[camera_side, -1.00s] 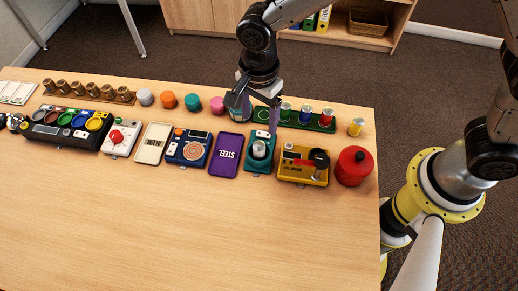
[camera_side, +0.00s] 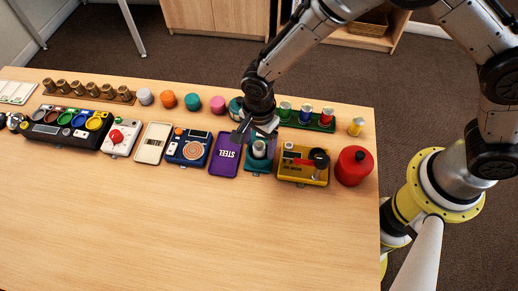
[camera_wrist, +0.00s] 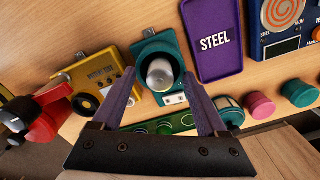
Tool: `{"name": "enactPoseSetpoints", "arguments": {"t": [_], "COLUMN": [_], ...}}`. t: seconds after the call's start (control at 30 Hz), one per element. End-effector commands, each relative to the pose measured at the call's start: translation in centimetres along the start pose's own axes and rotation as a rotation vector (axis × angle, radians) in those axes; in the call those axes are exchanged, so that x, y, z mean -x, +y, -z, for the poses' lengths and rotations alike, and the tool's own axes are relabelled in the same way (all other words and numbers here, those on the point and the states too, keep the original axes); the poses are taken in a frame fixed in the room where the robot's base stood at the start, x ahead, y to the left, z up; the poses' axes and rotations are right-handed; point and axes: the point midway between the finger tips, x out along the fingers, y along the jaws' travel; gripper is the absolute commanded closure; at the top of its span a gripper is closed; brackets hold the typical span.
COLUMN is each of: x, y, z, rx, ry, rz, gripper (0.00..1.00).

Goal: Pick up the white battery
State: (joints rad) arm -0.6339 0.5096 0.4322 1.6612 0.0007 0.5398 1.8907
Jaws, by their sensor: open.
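A pale grey-white cylinder with a silvery top, which looks like the white battery (camera_wrist: 160,76), stands upright in a teal device (camera_wrist: 142,50). It also shows in the side view (camera_side: 259,150), in the teal device there (camera_side: 249,167). My gripper (camera_side: 256,137) is open just above it. In the wrist view the purple fingers (camera_wrist: 157,88) lie to either side of the cylinder's near end, with gaps on both sides. I cannot tell how far down the fingers reach along it.
A purple STEEL tray (camera_side: 225,155) lies left of the teal device, and a yellow device (camera_side: 290,175) with a red lever lies right. Behind is a green rack (camera_side: 297,121) with green, blue and red batteries. A red canister (camera_side: 354,167) stands right. The table front is clear.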

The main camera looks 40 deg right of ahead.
Motion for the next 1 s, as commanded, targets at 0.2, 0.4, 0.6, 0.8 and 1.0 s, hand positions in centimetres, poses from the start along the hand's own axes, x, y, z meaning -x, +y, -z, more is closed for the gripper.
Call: {"name": "enactPoseSetpoints", "arguments": {"t": [0.2, 0.4, 0.6, 0.8, 1.0], "x": [0.04, 0.06, 0.07, 0.11, 0.39], "y": [-0.03, -0.03, -0.03, -0.07, -0.09], "z": [0.00, 0.00, 0.00, -0.01, -0.02], "rx": [0.000, 0.000, 0.000, 0.000, 0.000], "ry": [0.000, 0.000, 0.000, -0.001, -0.001], "rz": [0.001, 0.001, 0.001, 0.002, 0.002], "gripper": [0.37, 0.73, 1.00, 1.00, 1.00]}}
